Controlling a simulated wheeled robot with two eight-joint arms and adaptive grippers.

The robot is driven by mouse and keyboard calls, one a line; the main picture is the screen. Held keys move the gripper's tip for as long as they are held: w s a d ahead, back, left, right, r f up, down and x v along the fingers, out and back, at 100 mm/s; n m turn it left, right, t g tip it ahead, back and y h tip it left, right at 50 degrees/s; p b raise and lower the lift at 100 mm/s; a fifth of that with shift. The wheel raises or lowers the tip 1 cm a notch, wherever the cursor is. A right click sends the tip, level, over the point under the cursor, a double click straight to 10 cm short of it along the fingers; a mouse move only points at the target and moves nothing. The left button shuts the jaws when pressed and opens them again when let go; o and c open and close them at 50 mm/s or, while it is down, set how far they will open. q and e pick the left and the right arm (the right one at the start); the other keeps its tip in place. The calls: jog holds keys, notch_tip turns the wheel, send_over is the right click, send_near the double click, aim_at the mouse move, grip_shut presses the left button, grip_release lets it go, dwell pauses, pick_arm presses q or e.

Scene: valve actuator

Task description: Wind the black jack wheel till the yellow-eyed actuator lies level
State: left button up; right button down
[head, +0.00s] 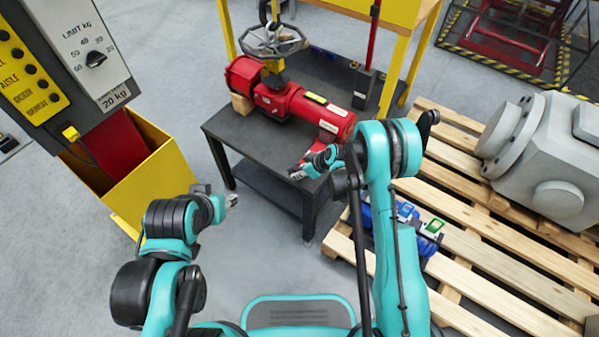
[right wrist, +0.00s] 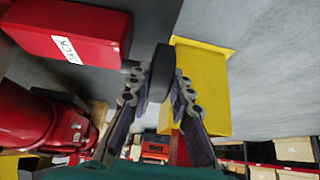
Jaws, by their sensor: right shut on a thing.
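The red actuator (head: 290,100) lies across the dark table, with a yellow eye (head: 273,78) near its left end. I cannot tell its exact tilt. The red jack (head: 327,132) is at its right end; its labelled red body also fills the upper left of the right wrist view (right wrist: 95,32). My right gripper (head: 297,174) is at the table's front edge. In the right wrist view its fingers (right wrist: 161,88) are shut on a dark piece, apparently the black jack wheel (right wrist: 161,70) seen edge-on. My left gripper (head: 231,200) is apart, left of the table; its jaw opening is unclear.
A grey handwheel (head: 273,39) stands above the actuator. A wooden block (head: 241,103) is under its left end. A yellow bin (head: 140,165) and gauge panel stand left. A wooden pallet (head: 470,235) with a grey housing (head: 550,150) is right. Floor before the table is clear.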

dwell(0.7)
jog(key=c, duration=1.4)
grip_release()
jog(key=shift+o, duration=0.2)
jog(key=v, duration=1.2)
jog(key=shift+r, duration=0.15)
